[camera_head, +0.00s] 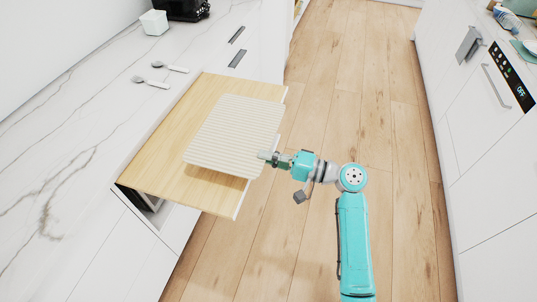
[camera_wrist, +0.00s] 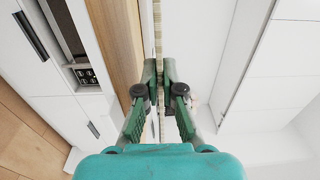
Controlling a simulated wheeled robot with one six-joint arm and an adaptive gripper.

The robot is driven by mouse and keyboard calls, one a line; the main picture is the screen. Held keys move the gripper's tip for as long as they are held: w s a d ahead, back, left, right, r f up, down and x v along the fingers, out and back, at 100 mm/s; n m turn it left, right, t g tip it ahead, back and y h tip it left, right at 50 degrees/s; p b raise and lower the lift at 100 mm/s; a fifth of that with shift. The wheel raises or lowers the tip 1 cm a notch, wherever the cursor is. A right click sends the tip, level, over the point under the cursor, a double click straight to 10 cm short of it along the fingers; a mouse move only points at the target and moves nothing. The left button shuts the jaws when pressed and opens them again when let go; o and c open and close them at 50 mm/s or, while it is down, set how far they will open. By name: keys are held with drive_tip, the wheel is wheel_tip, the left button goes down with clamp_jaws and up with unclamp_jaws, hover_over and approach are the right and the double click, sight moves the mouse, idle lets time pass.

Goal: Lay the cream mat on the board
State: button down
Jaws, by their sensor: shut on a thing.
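The cream mat (camera_head: 232,137) is a ribbed, flat square over the right part of the pale wooden board (camera_head: 150,165). A dark shadow shows under its near edge, so at least that edge looks raised. My gripper (camera_head: 266,156) is shut on the mat's right edge. In the wrist view my gripper (camera_wrist: 160,78) pinches the mat (camera_wrist: 157,28), seen edge-on as a thin strip. The board (camera_wrist: 120,45) lies to its left there, with a pale gap between them. The mat hides part of the board.
The board juts from the marble counter (camera_head: 85,130) over an open recess (camera_head: 150,201). Two spoons (camera_head: 152,82) (camera_head: 170,67) and a white cup (camera_head: 154,22) are on the counter. Wooden floor (camera_head: 350,90) is clear between the counter and the white cabinets (camera_head: 470,130) at right.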

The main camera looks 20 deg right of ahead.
drive_tip(key=shift+f, duration=2.9)
drive_tip(key=c, duration=1.2)
unclamp_jaws()
drive_tip(key=shift+c, duration=0.2)
drive_tip(key=v, duration=1.2)
drive_tip(key=shift+a+f, duration=0.1)
